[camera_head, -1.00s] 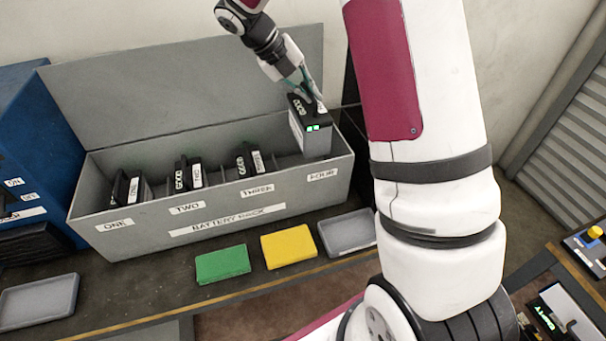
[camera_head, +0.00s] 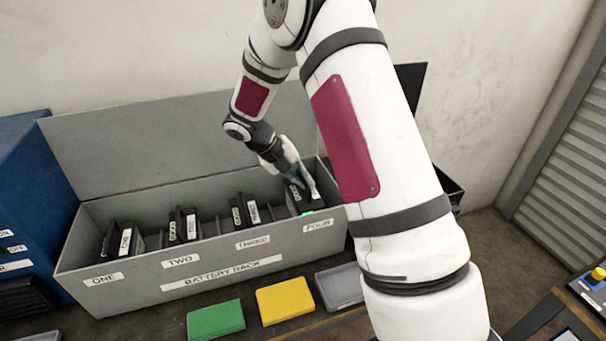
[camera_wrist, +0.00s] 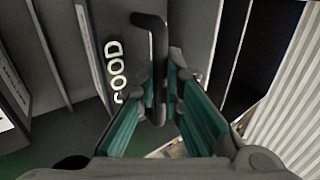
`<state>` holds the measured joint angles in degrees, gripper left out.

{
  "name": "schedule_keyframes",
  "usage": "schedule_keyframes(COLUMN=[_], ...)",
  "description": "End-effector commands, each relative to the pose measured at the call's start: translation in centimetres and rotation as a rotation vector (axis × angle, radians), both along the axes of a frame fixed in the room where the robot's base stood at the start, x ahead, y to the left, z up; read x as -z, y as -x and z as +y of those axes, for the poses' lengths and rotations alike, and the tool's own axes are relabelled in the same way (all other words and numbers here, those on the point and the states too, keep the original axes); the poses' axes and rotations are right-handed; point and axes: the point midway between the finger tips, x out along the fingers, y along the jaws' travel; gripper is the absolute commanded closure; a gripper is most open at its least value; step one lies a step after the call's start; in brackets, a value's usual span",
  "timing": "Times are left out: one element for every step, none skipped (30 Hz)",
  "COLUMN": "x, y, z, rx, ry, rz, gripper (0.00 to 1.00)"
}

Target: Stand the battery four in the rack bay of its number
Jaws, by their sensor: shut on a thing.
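The battery rack (camera_head: 120,282) is a long grey box with bays labelled ONE, TWO, THREE and FOUR on its front wall. My gripper (camera_head: 299,184) is shut on this battery from above. In the wrist view the teal fingers (camera_wrist: 163,88) close around the battery's black handle (camera_wrist: 157,50), beside the white GOOD lettering. Whether the battery's bottom touches the bay floor is hidden.
Batteries stand in bays ONE (camera_head: 122,241), TWO (camera_head: 183,226) and THREE (camera_head: 244,212). A green pad (camera_head: 215,319), a yellow pad (camera_head: 285,301) and a grey tray (camera_head: 340,287) lie before the rack. A blue cabinet (camera_head: 30,190) stands at left.

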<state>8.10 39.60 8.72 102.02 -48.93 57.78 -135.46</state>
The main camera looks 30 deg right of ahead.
Motion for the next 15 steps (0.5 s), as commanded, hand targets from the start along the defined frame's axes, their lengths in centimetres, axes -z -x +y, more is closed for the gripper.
schedule_keyframes(x=[0.1,0.4,0.8,1.1,1.5,1.9,2.3,2.6,2.9,3.0,3.1,3.2,3.2,3.2,3.2], y=[0.0,0.0,0.0,0.0,0.0,0.0,0.0,0.0,0.0,0.0,-0.1,-0.1,-0.1,-0.1,-0.1], z=[-0.1,-0.1,-0.1,-0.1,-0.1,-0.1,-0.1,-0.1,-0.1,-0.1,-0.1,-0.1,-0.1,-0.1,-0.1], rx=[0.000,0.001,0.001,0.000,0.001,0.000,0.000,0.000,0.001,0.001,0.001,0.001,0.001,0.000,0.000], ry=[0.002,0.003,0.002,0.002,0.003,0.003,0.003,0.003,0.003,0.003,0.004,0.004,0.004,0.004,0.004], rz=[-0.002,-0.002,-0.002,-0.001,0.000,-0.001,-0.001,-0.001,-0.002,-0.002,-0.003,-0.003,-0.003,-0.004,-0.004], gripper=[1.00,1.00,1.00,1.00,1.00,1.00,1.00,1.00,1.00,1.00,1.00,1.00,1.00,1.00,1.00])
